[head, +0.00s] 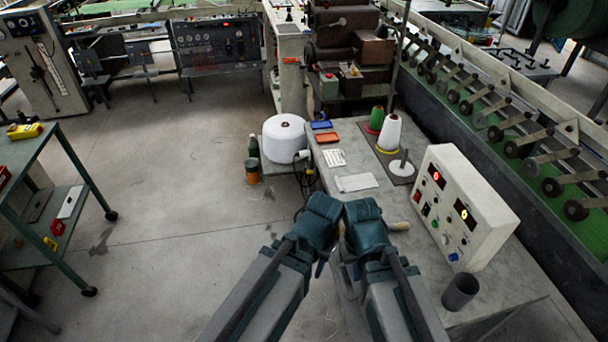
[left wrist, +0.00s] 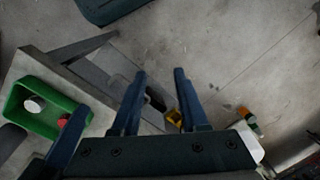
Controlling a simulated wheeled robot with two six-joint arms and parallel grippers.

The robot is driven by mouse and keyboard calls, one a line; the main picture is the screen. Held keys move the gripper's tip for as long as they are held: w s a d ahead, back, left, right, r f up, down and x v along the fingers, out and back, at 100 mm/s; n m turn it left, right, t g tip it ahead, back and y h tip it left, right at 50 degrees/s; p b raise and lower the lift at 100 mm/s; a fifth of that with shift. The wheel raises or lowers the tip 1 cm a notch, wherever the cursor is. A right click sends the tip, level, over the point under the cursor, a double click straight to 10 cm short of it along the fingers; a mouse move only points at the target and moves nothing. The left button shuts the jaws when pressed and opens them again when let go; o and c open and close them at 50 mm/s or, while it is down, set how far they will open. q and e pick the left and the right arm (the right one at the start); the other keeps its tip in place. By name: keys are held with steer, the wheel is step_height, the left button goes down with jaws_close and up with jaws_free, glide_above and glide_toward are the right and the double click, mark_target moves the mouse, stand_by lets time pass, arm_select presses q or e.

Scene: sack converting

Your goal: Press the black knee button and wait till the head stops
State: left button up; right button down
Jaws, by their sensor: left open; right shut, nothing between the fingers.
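I cannot make out a black knee button for certain in either view. A small yellow box with a dark face (left wrist: 173,117) shows low down between my left fingers in the left wrist view, apart from them; I cannot tell what it is. My left gripper (left wrist: 158,75) is open and empty. In the head view my two teal wrists are close together at the table's left edge, and the left fingers are hidden behind the arm. My right gripper (head: 350,243) is shut and empty, mostly hidden by its own arm.
A grey table (head: 430,265) carries a white control box (head: 465,205) with lit red displays, a dark cup (head: 460,291) and thread cones. A green tray (left wrist: 50,110) shows in the left wrist view. A large white spool (head: 284,138) stands beyond.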

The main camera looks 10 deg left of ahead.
arm_select(q)
jaws_close()
stand_by(1.4)
